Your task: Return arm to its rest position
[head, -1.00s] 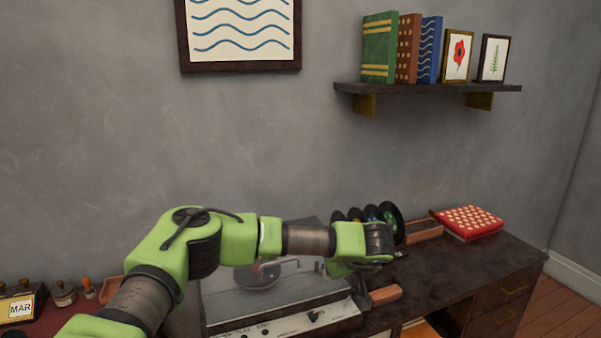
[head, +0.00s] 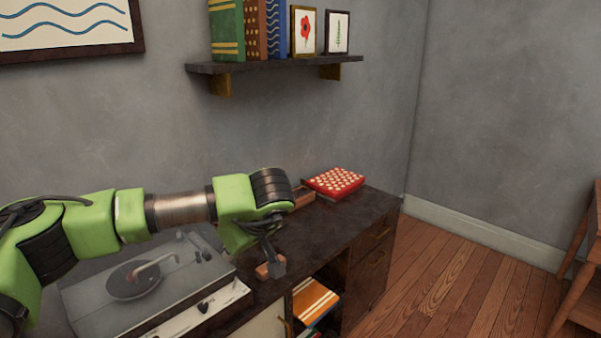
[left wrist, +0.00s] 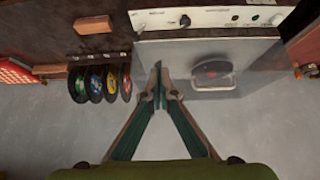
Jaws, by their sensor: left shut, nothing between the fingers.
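My left arm comes in from the left in the head view and reaches over the record player. Its gripper (head: 277,267) points down near the wooden block on the cabinet top, partly covering it. In the left wrist view the two fingers meet at their tips (left wrist: 157,70), with nothing between them. The gripper is shut and empty. The record player (head: 135,280) stands below the arm; it also shows in the left wrist view (left wrist: 255,55). My right gripper is not in view.
The wooden block (head: 262,271) lies on the dark cabinet (head: 335,235). Several records (left wrist: 95,85) stand in a row, hidden by my arm in the head view. A shelf (head: 280,65) hangs above.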

